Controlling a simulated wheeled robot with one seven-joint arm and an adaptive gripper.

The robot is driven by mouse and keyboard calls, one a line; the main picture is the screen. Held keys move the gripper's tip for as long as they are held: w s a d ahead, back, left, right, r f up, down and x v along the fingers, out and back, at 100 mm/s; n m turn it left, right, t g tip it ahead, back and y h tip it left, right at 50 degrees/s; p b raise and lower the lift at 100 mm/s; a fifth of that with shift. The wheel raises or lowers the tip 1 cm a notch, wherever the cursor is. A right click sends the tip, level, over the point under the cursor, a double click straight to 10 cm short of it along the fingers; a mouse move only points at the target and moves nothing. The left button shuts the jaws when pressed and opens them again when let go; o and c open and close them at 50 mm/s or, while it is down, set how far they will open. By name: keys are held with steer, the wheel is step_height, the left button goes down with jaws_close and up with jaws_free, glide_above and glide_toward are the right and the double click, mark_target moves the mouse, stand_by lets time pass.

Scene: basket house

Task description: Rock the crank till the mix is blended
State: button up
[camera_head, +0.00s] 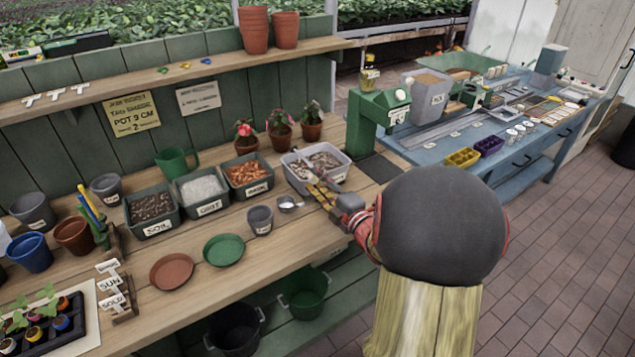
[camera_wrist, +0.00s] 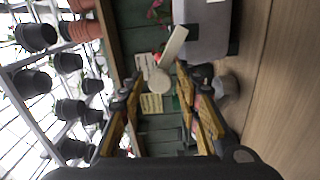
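The grey mixing tub (camera_head: 291,177) stands on the wooden bench, with a pale and brown mix inside that looks streaked. In the wrist view the tub (camera_wrist: 205,28) is at the upper right. The crank (camera_wrist: 172,46) shows there as a cream bar with a round cream end, in front of the tub. My gripper (camera_wrist: 160,75) has its yellow-and-black fingers apart on either side of the round end, with visible gaps. In the head view my gripper (camera_head: 322,194) is at the tub's near side. My arm hides part of the bench there.
Bins of soil (camera_head: 152,211), grit (camera_head: 201,190) and an orange-brown material (camera_head: 247,176) stand left of the tub. A grey pot (camera_head: 260,220) and a metal scoop (camera_head: 288,204) are close to my gripper. Several potted plants stand behind. A green machine (camera_head: 376,128) is at the right.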

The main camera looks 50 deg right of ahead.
steer(key=shift+o, duration=0.7)
steer(key=shift+s, duration=0.1)
steer(key=shift+s+r, duration=0.1)
steer(key=shift+s, duration=0.2)
steer(key=v, duration=1.1)
steer(key=shift+s, duration=0.1)
steer(key=shift+c, duration=0.2)
